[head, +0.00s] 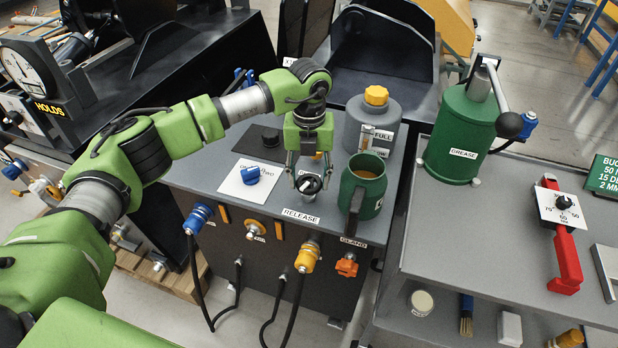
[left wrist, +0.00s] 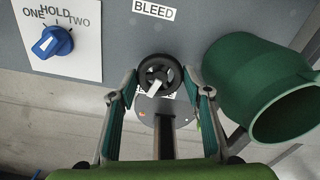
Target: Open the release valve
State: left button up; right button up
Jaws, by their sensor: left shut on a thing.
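The release valve is a small black handwheel (head: 309,186) with a pale bar across it, on the grey cabinet top just behind the RELEASE label (head: 300,216). The handwheel also shows in the left wrist view (left wrist: 157,72), with a pale pointer over a round plate. My left gripper (head: 308,179) points down over it, and its two fingers are on either side of the wheel and shut on it. The fingers partly hide the wheel in the head view. My right gripper is in neither view.
A green mug (head: 367,190) stands close to the right of the gripper. A grey jug with a yellow cap (head: 376,95) is behind it. A blue selector knob (head: 250,175) on a white plate is to the left. Hoses and couplers (head: 306,257) line the cabinet front.

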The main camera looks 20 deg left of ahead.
aim_at(309, 181)
pick_arm(q)
jog(key=shift+r+n, duration=0.1)
jog(key=shift+n, duration=1.5)
jog(key=shift+w, duration=0.1)
jog(key=o, duration=1.1)
notch_tip(309, 181, up, 12)
